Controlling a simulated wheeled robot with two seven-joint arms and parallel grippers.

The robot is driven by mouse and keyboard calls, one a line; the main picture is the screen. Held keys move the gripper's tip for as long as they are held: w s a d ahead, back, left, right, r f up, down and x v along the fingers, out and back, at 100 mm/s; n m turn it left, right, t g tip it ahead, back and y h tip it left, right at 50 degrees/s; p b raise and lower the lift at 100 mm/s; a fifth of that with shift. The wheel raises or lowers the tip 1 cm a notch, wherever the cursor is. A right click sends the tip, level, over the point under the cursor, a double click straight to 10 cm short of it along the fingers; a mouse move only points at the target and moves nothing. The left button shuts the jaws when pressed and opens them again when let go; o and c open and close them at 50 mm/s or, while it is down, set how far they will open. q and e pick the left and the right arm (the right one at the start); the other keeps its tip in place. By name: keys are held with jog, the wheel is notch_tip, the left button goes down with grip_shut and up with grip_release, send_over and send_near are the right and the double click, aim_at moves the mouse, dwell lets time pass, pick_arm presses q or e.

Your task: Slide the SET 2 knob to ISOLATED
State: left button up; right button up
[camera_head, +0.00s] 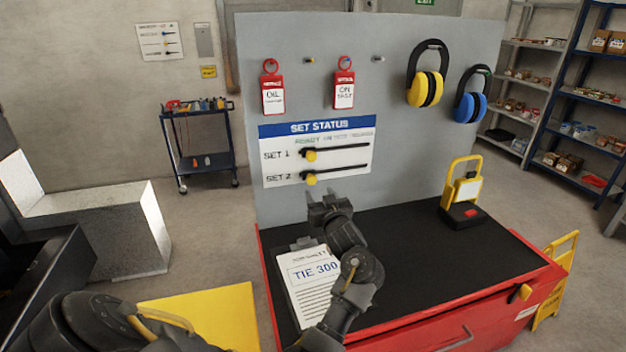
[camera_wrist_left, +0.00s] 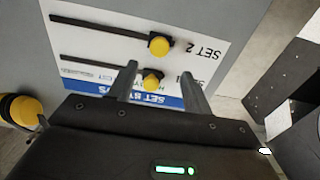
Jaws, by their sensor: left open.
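The SET STATUS board (camera_head: 271,165) is fixed to a grey upright panel. Its SET 2 knob (camera_head: 311,179) is yellow and sits at the left end of the lower black slot, under READY. In the left wrist view, turned upside down, the SET 2 knob (camera_wrist_left: 158,46) shows just beyond my fingertips. My left gripper (camera_head: 329,201) is open and empty, just below and right of that knob. In the wrist view its fingers (camera_wrist_left: 159,69) stand apart, with the SET 1 knob between them in the picture. I cannot tell whether anything touches. My right gripper is not in view.
The yellow SET 1 knob (camera_head: 310,155) is at the left end of the upper slot. Red tags (camera_head: 272,92) and ear defenders (camera_head: 427,88) hang above.

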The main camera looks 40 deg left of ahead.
aim_at(312, 180)
pick_arm(q)
jog(key=p+x, duration=0.1)
jog(key=x, duration=0.7)
jog(key=shift+w+a+p, duration=0.25)
jog(key=shift+a+p, duration=0.1)
jog(key=shift+w+a+f, duration=0.15)
jog(key=shift+w+a, duration=0.3)
jog(key=shift+a, duration=0.1)
jog(key=shift+c, duration=0.3)
jog(key=shift+c, duration=1.1)
grip_shut()
